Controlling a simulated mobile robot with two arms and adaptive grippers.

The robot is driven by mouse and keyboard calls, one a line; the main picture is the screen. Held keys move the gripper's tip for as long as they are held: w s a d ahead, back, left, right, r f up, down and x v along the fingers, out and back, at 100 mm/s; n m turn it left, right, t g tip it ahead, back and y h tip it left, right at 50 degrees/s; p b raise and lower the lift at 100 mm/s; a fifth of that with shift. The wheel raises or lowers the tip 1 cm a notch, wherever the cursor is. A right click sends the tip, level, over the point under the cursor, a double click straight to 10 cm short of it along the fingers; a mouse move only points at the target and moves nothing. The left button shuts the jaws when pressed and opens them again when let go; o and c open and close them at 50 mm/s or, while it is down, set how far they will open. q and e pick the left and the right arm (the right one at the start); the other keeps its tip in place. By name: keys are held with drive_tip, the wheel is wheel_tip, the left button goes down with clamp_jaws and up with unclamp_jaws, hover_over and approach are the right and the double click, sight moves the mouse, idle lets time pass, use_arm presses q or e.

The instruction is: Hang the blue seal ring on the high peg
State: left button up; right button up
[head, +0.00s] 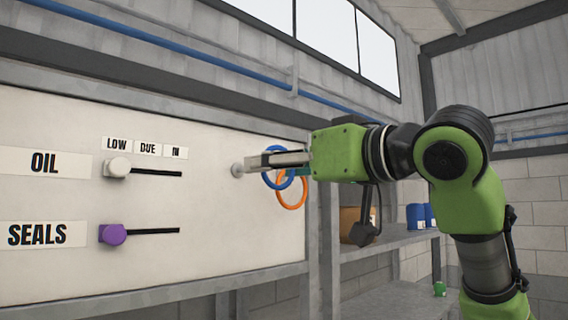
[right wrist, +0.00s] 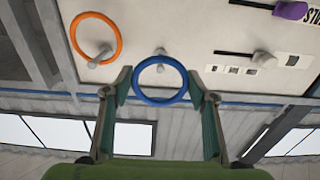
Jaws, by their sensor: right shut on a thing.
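The blue seal ring (right wrist: 160,101) is held between the two fingers of my right gripper (right wrist: 160,88), which is shut on it. In the head view, the blue ring (head: 265,181) shows at the fingers of my right gripper (head: 262,162), in front of the panel. A pale peg (right wrist: 160,52) stands at the ring's upper rim in the right wrist view; I cannot tell whether its end is inside the ring. A pale round peg end (head: 238,170) also shows beside my fingertips in the head view. My left gripper is not in view.
An orange ring (right wrist: 73,38) hangs on another peg (right wrist: 101,58) close by; it also shows below my gripper in the head view (head: 291,208). The white panel (head: 215,255) carries a white slider knob (head: 117,167) and a purple one (head: 113,234). Shelves (head: 390,238) hold blue containers (head: 415,216).

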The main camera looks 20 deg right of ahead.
sight(237, 180)
drive_tip(key=shift+f+p+x, duration=0.15)
drive_tip(key=shift+p+x, duration=0.2)
drive_tip(key=shift+x, duration=1.35)
drive_tip(key=shift+f+p+x, duration=0.2)
drive_tip(key=shift+p+x, duration=0.15)
drive_tip(key=shift+x, duration=1.3)
drive_tip(key=shift+w+a+f, duration=0.3)
drive_tip(key=shift+w+f, duration=0.2)
drive_tip(key=shift+w, duration=0.25)
drive_tip(key=o, duration=1)
drive_tip(key=shift+c, duration=0.2)
